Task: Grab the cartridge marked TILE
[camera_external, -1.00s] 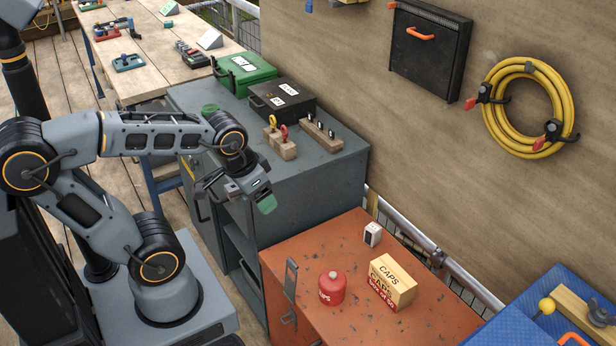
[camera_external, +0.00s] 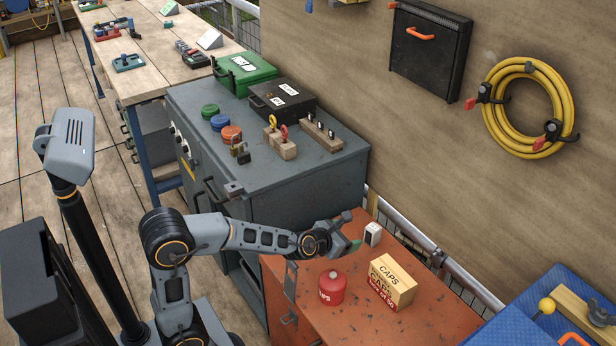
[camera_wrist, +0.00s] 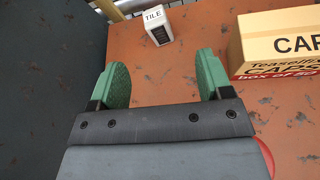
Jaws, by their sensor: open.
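The cartridge marked TILE (camera_wrist: 157,25) is a small white box with a dark panel on its front. It stands upright on the orange worktop, and the wrist view shows it ahead of my fingers, a little left of the middle of the gap. The cartridge also shows in the external view (camera_external: 373,233), just right of my fingertips. My gripper (camera_wrist: 162,72) has two green fingers spread wide with nothing between them. My gripper (camera_external: 350,243) is over the far left part of the orange worktop, apart from the cartridge.
A yellow and red CAPS box (camera_external: 393,282) and a red canister (camera_external: 332,288) stand on the orange worktop (camera_external: 350,325) nearer the camera. A taller grey cabinet (camera_external: 335,165) rises at the left. A pale rail (camera_external: 410,238) runs behind the worktop.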

